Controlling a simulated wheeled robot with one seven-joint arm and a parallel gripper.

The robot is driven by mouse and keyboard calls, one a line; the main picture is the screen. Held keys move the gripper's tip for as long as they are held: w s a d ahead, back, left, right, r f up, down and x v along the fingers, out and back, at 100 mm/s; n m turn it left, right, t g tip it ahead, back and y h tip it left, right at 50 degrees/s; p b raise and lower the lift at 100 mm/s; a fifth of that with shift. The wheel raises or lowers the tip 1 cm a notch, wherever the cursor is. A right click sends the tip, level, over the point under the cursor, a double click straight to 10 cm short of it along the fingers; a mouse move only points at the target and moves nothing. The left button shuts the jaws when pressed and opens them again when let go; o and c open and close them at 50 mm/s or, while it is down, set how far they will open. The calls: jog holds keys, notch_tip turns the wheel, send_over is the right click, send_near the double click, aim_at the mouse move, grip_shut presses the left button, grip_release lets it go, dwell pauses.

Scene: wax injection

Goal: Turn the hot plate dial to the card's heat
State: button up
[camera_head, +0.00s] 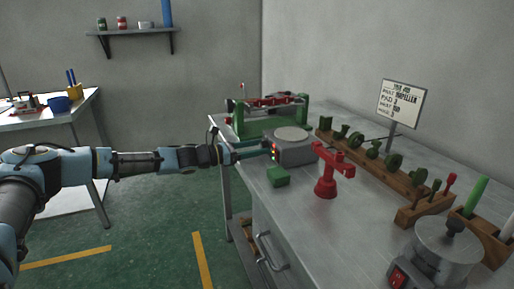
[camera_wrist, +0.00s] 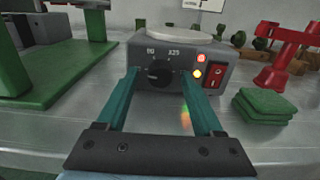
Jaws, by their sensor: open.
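The grey hot plate (camera_head: 296,150) stands on the bench; in the wrist view its front face (camera_wrist: 215,58) is close ahead. Its round black dial (camera_wrist: 159,76) has a light mark that seems to point left. Small printed labels sit above the dial, too blurred to read surely. My gripper (camera_wrist: 160,77) is open, with its teal fingers on either side of the dial; I cannot tell if they touch it. In the head view my gripper (camera_head: 262,148) reaches the plate's left front. The job card (camera_head: 401,103) lists a part, pad, wax and heat; the heat value is not legible.
A red rocker switch (camera_wrist: 214,77) and lit red and yellow lamps are right of the dial. Green pads (camera_head: 278,177) and a red stand (camera_head: 327,180) sit in front. A green-framed machine (camera_head: 305,110) is behind, wooden racks (camera_head: 362,152) to the right.

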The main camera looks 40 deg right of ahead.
jog(key=shift+c, duration=0.2)
grip_shut()
